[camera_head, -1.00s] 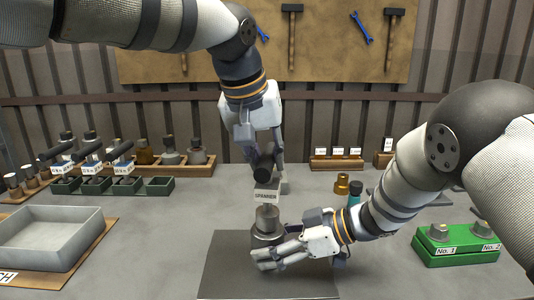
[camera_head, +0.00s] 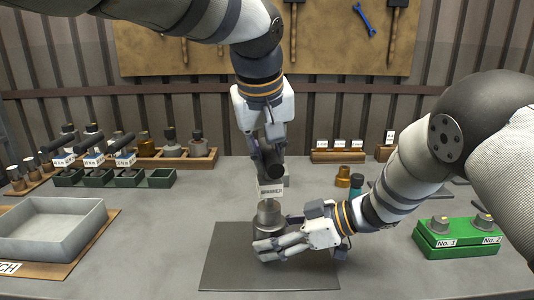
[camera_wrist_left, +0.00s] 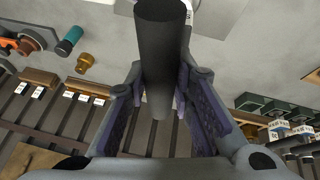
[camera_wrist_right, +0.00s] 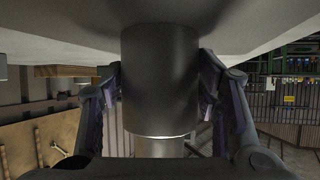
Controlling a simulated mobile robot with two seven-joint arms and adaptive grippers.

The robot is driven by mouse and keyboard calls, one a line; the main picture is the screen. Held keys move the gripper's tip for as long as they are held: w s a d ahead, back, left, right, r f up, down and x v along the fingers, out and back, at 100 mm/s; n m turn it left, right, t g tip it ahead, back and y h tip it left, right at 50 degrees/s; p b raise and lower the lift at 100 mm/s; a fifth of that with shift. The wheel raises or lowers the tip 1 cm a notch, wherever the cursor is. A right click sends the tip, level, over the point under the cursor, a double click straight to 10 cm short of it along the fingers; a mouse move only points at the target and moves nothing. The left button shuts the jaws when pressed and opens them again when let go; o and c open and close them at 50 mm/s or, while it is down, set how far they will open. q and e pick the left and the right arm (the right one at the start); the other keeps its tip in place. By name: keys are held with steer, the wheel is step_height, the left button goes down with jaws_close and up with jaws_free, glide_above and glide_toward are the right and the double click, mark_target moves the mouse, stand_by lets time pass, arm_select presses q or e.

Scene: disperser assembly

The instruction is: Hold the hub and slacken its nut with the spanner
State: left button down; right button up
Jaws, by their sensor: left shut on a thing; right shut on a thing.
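The hub (camera_head: 268,217) is a grey metal cylinder standing upright on the dark mat (camera_head: 225,270). My right gripper (camera_head: 270,247) is shut around it from the right, low down. In the right wrist view the hub (camera_wrist_right: 160,80) is a dark cylinder between the fingers. The spanner (camera_head: 270,187) has a white label and sits at the hub's top; its dark handle (camera_wrist_left: 160,60) is upright between the fingers in the left wrist view. My left gripper (camera_head: 270,160) is shut on this handle from above. The nut is hidden by the spanner, and I cannot tell if the spanner is seated on it.
A grey tray (camera_head: 50,208) stands at left, with dark green bins (camera_head: 128,180) behind it. A green block (camera_head: 457,250) marked No. 1 and No. 2 stands at right.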

arm_select(q)
steer(key=shift+r, duration=2.6)
arm_select(e)
steer(key=o, duration=1.7)
